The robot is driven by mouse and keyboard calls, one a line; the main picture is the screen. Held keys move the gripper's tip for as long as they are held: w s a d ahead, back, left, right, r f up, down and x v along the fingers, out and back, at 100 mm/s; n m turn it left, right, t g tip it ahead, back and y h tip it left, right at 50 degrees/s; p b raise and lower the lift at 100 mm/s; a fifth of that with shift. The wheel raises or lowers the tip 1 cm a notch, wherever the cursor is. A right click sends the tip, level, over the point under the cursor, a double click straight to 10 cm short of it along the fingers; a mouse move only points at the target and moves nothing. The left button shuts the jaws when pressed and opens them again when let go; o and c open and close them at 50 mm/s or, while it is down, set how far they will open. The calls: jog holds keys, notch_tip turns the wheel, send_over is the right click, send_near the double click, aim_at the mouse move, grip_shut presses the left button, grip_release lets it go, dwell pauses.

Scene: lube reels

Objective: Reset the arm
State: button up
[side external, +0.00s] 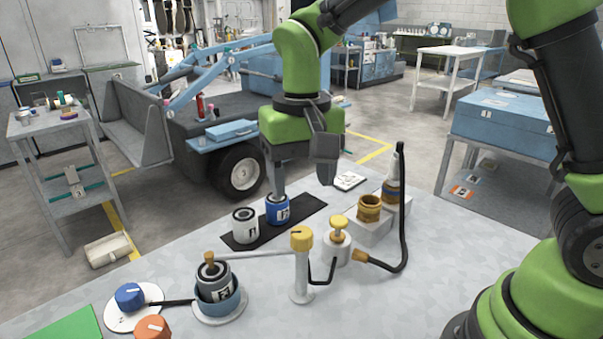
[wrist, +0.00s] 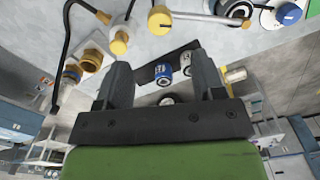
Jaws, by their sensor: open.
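My gripper (side external: 302,178) is open and hangs above the back of the grey work table (side external: 370,290). A blue can (side external: 278,210) and a white-grey can (side external: 245,226) stand upright on a black mat (side external: 312,217) below it. In the wrist view the gripper's two fingers (wrist: 162,90) are spread wide, with the blue can (wrist: 164,77) showing between them. Nothing is seen held in the jaws. In the side view one finger overlaps the top of the blue can; whether they touch I cannot tell.
A post with a yellow cap (side external: 301,265), a yellow-topped pump (side external: 337,240) and brass fittings with a black hose (side external: 403,230) stand to the right. A dark can sits in a blue holder (side external: 220,305) at front left, near blue (side external: 130,296) and orange (side external: 153,328) knobs.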

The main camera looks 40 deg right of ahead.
jog(key=s+d+r+t+y, duration=0.1)
jog(key=s+d+r+t, duration=0.2)
jog(key=s, duration=0.5)
jog(key=s+d+r+t+y, duration=0.1)
jog(key=s+d+r+t, duration=0.1)
jog(key=s+r+t, duration=0.2)
jog(key=s+r, duration=0.2)
jog(key=s, duration=0.2)
jog(key=shift+d, duration=0.4)
